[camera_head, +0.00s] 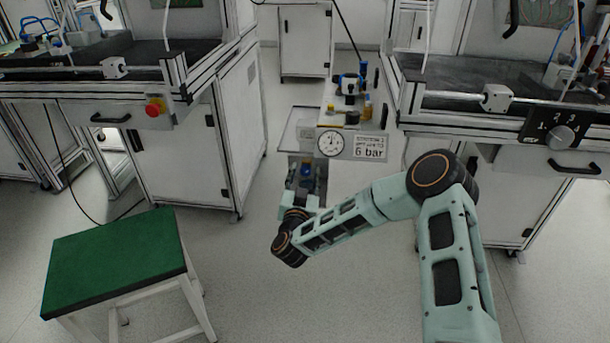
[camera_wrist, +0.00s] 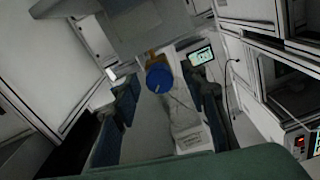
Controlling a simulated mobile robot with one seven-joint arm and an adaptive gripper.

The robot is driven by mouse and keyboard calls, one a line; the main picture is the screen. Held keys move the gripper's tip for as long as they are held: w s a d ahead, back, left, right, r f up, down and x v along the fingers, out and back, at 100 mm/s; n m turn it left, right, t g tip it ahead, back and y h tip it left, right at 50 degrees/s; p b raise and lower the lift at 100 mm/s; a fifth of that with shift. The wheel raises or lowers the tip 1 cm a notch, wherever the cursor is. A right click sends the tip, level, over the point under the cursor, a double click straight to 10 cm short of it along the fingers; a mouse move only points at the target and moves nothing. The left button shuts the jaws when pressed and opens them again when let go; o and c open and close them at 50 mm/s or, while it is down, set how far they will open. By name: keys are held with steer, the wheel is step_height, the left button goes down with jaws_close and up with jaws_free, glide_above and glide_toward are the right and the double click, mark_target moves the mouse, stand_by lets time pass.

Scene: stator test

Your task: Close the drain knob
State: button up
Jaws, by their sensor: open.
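The drain knob is a round blue knob (camera_wrist: 158,78) on a brass-coloured fitting (camera_wrist: 153,56), in the middle of the wrist view. It has a pale mark on its face. In the head view a small blue spot, likely the same knob (camera_head: 307,170), shows at my gripper below the gauge. My gripper (camera_wrist: 168,98) is open, with one dark finger on each side of the knob in the wrist view and gaps between. I cannot tell how far its fingertips are from the knob in depth. In the head view my gripper (camera_head: 306,180) points away from me and partly hides the fitting.
The test unit's panel has a round gauge (camera_head: 330,143) and a "6 bar" label (camera_head: 369,147). Workbenches with cabinets stand left (camera_head: 185,150) and right (camera_head: 480,200). A green-topped stool (camera_head: 115,258) stands front left. The floor between the stool and my arm is clear.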

steer(key=shift+c, duration=0.4)
jaws_close()
steer(key=shift+r+m+p, duration=0.1)
steer(key=shift+m+p, duration=0.2)
steer(key=shift+m, duration=1.3)
steer(key=shift+o, duration=0.4)
jaws_free()
steer(key=s, duration=1.2)
steer(key=shift+a, duration=0.15)
